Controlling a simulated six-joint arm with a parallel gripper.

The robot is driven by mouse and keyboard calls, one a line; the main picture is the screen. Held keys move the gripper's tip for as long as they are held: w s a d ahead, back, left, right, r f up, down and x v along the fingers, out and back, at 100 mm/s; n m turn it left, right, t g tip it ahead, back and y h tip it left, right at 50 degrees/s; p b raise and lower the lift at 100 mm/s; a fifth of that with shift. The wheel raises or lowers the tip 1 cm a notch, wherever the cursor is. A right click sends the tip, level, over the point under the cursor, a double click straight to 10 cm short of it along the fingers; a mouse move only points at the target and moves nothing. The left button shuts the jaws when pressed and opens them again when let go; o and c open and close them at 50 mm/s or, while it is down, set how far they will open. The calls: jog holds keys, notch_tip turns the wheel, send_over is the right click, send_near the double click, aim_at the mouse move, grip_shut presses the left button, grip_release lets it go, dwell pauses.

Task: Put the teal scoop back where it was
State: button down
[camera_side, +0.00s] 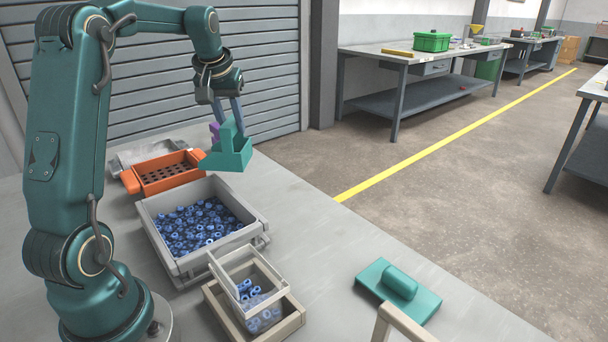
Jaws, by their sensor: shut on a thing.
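My gripper (237,119) points down and is shut on the scoop's upper part. Whether the scoop's underside touches the bench cannot be told from this view.
A perforated orange basket (168,172) stands left of the scoop. A grey bin (168,243) of blue rings is in front. A clear box (247,282) with several rings sits in a beige frame (291,322).

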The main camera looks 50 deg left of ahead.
jog(key=shift+w+d+f, duration=1.15)
jog(key=shift+w+f, duration=0.3)
jog(key=shift+f, duration=0.4)
jog(key=shift+w+d+f, duration=1.2)
jog(key=shift+w+f, duration=0.25)
jog(key=shift+f, duration=0.35)
jog(key=shift+w+d+f, duration=1.15)
jog(key=shift+w+f, duration=0.3)
jog(key=shift+f, duration=0.4)
jog(key=c, duration=0.6)
grip_release()
jog(key=shift+f, duration=0.15)
